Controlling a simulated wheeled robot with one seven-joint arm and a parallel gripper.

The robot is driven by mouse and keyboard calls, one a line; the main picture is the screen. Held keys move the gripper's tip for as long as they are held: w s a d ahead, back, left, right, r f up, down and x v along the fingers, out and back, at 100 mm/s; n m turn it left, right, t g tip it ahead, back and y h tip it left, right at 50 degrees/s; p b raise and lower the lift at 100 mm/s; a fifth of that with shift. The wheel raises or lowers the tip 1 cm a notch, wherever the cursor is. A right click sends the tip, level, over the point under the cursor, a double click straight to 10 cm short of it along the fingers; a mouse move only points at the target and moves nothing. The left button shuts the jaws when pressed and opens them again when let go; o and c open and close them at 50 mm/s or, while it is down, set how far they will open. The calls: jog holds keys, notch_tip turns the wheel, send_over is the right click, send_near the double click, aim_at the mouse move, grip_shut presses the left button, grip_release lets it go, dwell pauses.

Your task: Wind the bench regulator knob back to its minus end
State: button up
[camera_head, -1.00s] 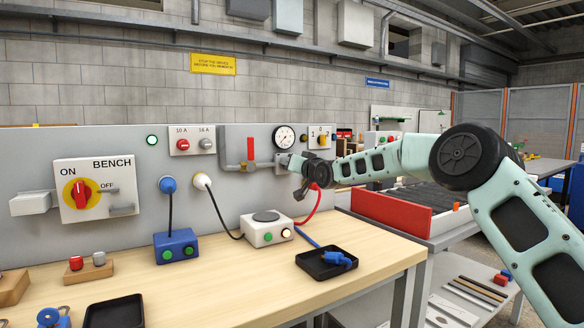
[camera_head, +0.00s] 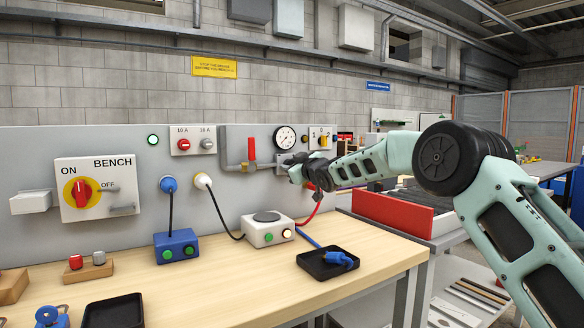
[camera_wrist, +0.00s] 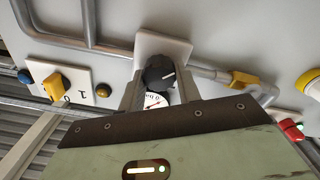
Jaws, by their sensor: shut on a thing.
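The regulator knob (camera_wrist: 160,72) is a black round knob with a white pointer line, on a pale plate (camera_wrist: 176,46) on the wall panel. In the wrist view my gripper (camera_wrist: 160,80) has one finger on each side of the knob, shut on it. The pointer line points toward the right and slightly up in that view. In the head view my gripper (camera_head: 290,166) is at the panel below the round gauge (camera_head: 285,138) and hides the knob. The gauge face shows partly between the fingers in the wrist view (camera_wrist: 153,100). I cannot make out the minus mark.
A pipe with a red-handled valve (camera_head: 252,150) runs just left of my gripper. A yellow switch on a white plate (camera_head: 322,138) is close on the right. Below, the bench (camera_head: 225,290) holds a white control box (camera_head: 267,230) and a black tray (camera_head: 320,265).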

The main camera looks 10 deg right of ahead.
jog(key=shift+f+n, duration=0.15)
jog(key=shift+n, duration=0.25)
jog(key=o, duration=1)
jog(key=shift+c, duration=0.2)
jog(key=shift+s, duration=0.15)
jog(key=b+v, duration=0.1)
jog(key=v, duration=1.6)
jog(key=shift+b, duration=0.4)
jog(key=shift+d, duration=0.1)
